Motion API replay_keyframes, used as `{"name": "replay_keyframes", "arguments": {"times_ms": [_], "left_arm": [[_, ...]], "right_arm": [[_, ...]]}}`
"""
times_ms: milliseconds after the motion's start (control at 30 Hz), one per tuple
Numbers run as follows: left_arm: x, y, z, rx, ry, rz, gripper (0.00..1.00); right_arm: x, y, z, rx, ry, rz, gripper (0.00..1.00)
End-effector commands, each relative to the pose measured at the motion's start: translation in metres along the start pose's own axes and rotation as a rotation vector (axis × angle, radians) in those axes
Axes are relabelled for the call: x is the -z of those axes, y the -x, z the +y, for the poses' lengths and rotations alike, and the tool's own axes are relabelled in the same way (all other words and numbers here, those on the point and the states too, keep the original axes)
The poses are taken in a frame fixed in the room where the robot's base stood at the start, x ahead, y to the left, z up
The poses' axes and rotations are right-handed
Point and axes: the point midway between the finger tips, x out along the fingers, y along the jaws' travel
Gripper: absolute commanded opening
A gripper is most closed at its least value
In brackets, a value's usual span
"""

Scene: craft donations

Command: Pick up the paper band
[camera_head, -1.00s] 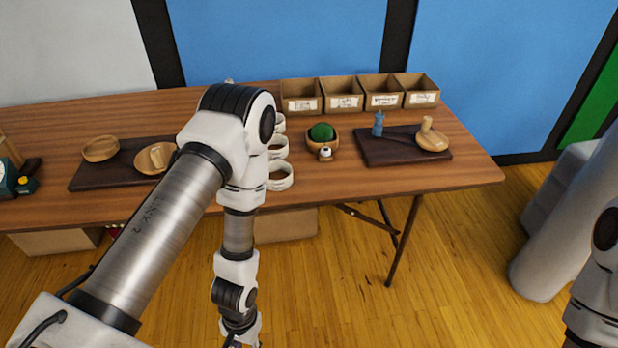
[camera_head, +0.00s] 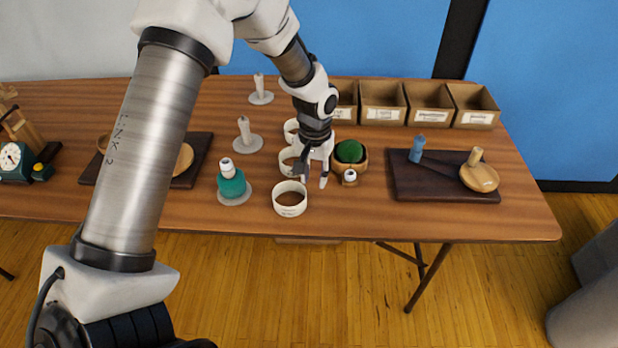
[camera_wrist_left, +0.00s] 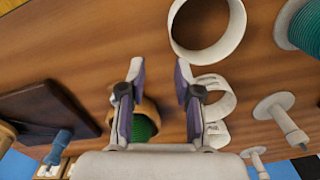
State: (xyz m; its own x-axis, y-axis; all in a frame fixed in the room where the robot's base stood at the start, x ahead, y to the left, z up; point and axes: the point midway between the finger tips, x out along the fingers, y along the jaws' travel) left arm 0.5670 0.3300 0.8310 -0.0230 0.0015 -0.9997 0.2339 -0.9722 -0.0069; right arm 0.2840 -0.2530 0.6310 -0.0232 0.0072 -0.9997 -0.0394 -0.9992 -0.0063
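Three cream paper bands stand in a row on the table: the front band (camera_head: 290,210), a middle band (camera_head: 285,163) and a back band (camera_head: 290,132), the last two partly hidden by my arm. My left gripper (camera_head: 315,181) is low over the table, just right of the front and middle bands. In the left wrist view its fingers (camera_wrist_left: 159,72) are spread with nothing between them. There the front band (camera_wrist_left: 238,27) lies above and right of the fingertips, and the middle band (camera_wrist_left: 226,103) is beside the right finger. My right gripper is not in view.
Close right of the gripper are a wooden bowl (camera_head: 362,165) with a green ball (camera_head: 349,151) and a small white-topped item (camera_head: 349,178). A green spool (camera_head: 231,184) stands left of the bands. Labelled boxes (camera_head: 383,101) line the back; a dark board (camera_head: 425,188) lies right.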

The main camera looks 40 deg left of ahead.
Motion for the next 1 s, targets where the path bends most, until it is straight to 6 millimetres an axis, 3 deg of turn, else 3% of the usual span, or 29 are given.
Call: {"name": "replay_keyframes", "arguments": {"times_ms": [400,633,800,1000], "left_arm": [[-0.002,-0.067,-0.003,0.001,-0.001,-0.006,0.33],[-0.002,-0.071,-0.002,-0.001,-0.001,-0.002,0.33],[-0.002,-0.071,-0.002,-0.001,-0.001,-0.003,0.02],[-0.002,-0.071,-0.003,-0.001,-0.001,-0.003,0.0]], "right_arm": [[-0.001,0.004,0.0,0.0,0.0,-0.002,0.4],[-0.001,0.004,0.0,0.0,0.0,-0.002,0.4],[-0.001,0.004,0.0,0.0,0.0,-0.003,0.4],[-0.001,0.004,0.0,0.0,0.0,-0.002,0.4]]}}
